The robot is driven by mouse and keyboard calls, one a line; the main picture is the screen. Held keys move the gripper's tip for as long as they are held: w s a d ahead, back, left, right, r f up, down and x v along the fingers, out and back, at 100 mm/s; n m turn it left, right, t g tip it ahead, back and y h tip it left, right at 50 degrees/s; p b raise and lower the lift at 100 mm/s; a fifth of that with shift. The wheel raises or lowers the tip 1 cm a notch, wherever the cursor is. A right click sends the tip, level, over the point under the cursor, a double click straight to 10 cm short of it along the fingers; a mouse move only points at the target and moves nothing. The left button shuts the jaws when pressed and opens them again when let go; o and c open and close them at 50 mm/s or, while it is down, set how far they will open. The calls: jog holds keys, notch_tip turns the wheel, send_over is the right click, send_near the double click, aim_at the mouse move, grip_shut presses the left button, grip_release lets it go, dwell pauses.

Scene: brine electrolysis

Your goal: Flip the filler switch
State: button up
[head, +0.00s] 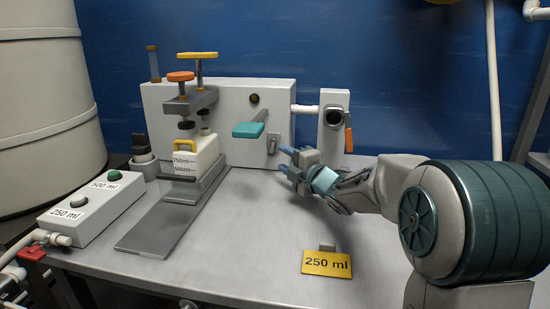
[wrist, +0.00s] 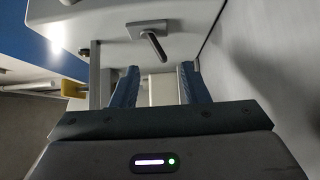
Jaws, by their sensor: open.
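A small metal toggle lever (head: 272,144), which looks like the filler switch, is on the front of the white machine housing (head: 275,97), low on its right side. It also shows in the wrist view as a dark lever (wrist: 152,45) on a square plate, just beyond the fingertips and between them sideways. My gripper (head: 286,161) is open and empty, a short way right of and in front of the lever. Its two blue fingers also show in the wrist view (wrist: 159,72). I see no contact with the lever.
A teal handle (head: 249,130) juts out left of the lever. A white post (head: 334,120) with an orange handle stands to the right. A marked container (head: 195,157) sits under clamps at left. A button box (head: 95,208) and a yellow 250 ml sign (head: 327,263) are on the table.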

aim_at(273, 153)
jog(key=shift+b+x, duration=0.35)
jog(key=shift+x, duration=2.45)
jog(key=shift+c, duration=0.3)
